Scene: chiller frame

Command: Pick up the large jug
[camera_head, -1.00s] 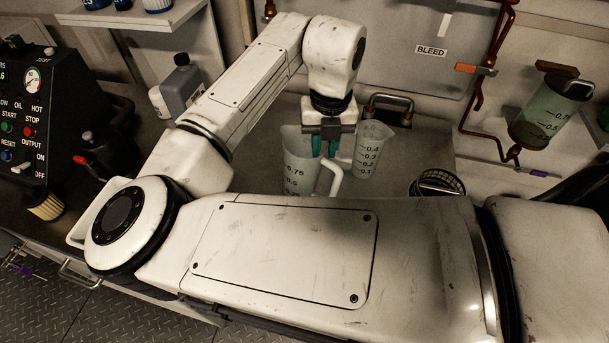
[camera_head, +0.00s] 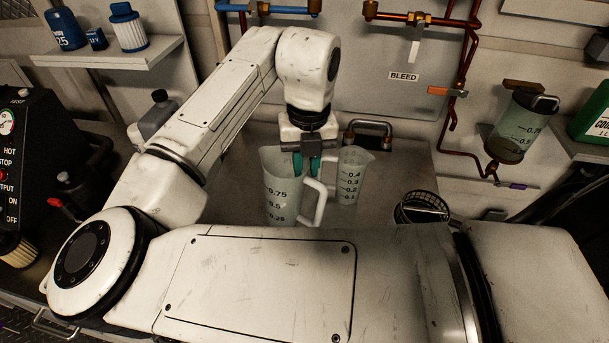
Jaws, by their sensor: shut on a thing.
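The large jug (camera_head: 280,197) is a pale translucent jug with dark marks including 0.75 and 0.5 and a light handle on its right. It looks upright in the middle of the view, behind my forearm. My gripper (camera_head: 307,168) points down at the jug's upper right rim, near the top of the handle. Its green fingers are shut on the large jug. Whether the jug's base touches the counter is hard to tell. A smaller jug (camera_head: 350,180) with marks from 0.1 to 0.4 stands just right of my gripper.
A wire basket (camera_head: 421,208) sits to the right on the counter (camera_head: 395,170). Copper pipes (camera_head: 450,110) and a clear marked vessel (camera_head: 520,128) are at the right. A grey bottle (camera_head: 156,117) stands left behind my arm. A control box (camera_head: 45,150) is at the far left.

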